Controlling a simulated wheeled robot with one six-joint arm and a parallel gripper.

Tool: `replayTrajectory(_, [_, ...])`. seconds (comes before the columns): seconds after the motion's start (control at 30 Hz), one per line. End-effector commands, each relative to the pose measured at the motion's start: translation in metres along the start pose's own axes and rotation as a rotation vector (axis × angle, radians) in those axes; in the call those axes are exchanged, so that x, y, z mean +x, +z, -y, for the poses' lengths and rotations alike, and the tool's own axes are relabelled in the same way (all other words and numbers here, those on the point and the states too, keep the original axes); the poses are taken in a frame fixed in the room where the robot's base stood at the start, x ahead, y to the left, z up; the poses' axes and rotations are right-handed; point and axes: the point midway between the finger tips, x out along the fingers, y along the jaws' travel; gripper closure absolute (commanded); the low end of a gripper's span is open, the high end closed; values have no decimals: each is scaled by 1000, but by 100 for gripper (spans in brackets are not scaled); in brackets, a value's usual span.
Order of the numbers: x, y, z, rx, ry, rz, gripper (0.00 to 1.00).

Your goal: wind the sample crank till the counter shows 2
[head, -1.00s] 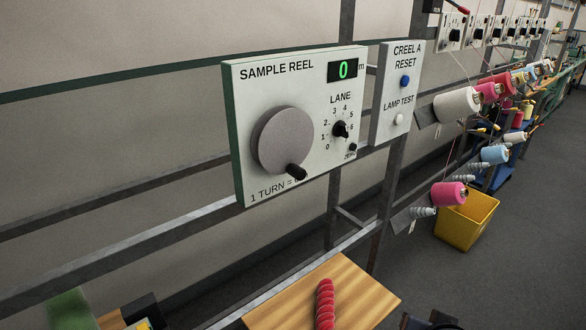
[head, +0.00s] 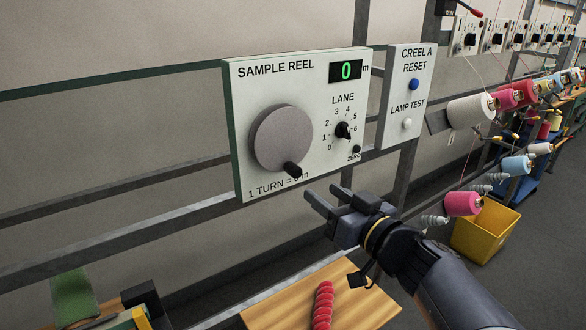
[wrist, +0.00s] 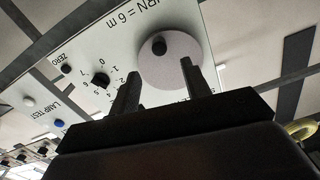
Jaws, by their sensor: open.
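The sample crank is a grey disc (head: 281,138) with a dark knob (head: 292,170) at its lower right, on the white sample reel panel (head: 250,90). The green counter (head: 346,70) reads 0. My gripper (head: 314,198) is open and empty, below and to the right of the knob, apart from the panel. In the wrist view the panel appears upside down; the crank disc (wrist: 172,68) and its knob (wrist: 159,45) show beyond my two open fingers (wrist: 160,85). The label there reads 6 m per turn; in the head view its figure is partly unclear.
A lane selector (head: 343,130) and zero button (head: 356,149) sit right of the crank. Beside it is a panel with a blue reset button (head: 414,84) and a white lamp test button (head: 407,123). A wooden board (head: 275,312) with a red yarn twist (head: 323,304) lies below.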

Motion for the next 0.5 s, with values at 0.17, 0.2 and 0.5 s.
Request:
replayTrajectory(0.17, [25, 2, 1, 2, -4, 4, 55])
replayTrajectory(0.2, [33, 2, 0, 2, -2, 3, 55])
replayTrajectory(0.5, [83, 1, 0, 1, 1, 2, 55])
